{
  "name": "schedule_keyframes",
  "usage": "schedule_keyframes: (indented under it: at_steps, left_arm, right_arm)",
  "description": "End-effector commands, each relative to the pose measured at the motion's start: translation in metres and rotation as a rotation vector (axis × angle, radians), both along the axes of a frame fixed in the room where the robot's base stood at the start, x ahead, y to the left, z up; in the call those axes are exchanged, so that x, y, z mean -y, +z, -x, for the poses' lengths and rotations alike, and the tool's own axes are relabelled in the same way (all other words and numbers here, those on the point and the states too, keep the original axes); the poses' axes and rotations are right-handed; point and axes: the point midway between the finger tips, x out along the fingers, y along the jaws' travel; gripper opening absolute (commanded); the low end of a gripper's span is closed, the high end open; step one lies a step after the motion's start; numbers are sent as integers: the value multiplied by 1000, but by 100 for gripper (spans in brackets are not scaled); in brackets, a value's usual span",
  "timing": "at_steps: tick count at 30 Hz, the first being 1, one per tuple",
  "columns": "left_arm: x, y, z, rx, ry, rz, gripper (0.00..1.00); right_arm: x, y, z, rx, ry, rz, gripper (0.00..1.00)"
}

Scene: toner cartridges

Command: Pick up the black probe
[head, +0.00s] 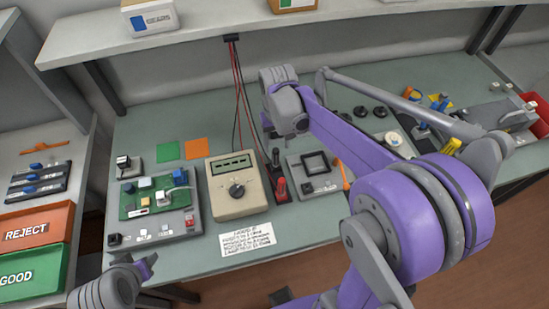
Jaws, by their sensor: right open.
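The black probe (275,158) stands to the right of the beige meter (238,188), just behind the red probe (281,190). Black and red leads hang down to this area from a bracket under the shelf. My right gripper (286,130) is open above the back of the bench, a little behind the black probe and apart from it. Its fingertips are partly hidden by its own body. My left gripper (143,264) is low at the front left edge, far from the probes; its jaw gap is unclear.
A green circuit board (155,197) on a grey fixture lies left of the meter. A grey block with a black frame (315,164) is close right of the probes. A printed note (247,240) lies in front.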

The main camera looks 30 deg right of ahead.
Motion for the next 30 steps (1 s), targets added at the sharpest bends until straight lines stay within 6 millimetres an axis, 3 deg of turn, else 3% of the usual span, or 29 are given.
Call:
schedule_keyframes:
  at_steps: [8, 16, 25, 30]
  left_arm:
    - [0, 0, 0, 0, 0, 0, 50]
    - [0, 0, 0, 0, 0, 0, 50]
    - [0, -1, 0, 0, 0, 0, 50]
    - [0, -1, 0, 0, 0, 0, 50]
  right_arm:
    - [-2, -24, 2, 1, 1, 0, 62]
    - [-5, -61, 7, 1, 1, 0, 62]
    - [-5, -65, 7, 1, 1, 0, 62]
    - [-5, -65, 7, 1, 1, 0, 32]
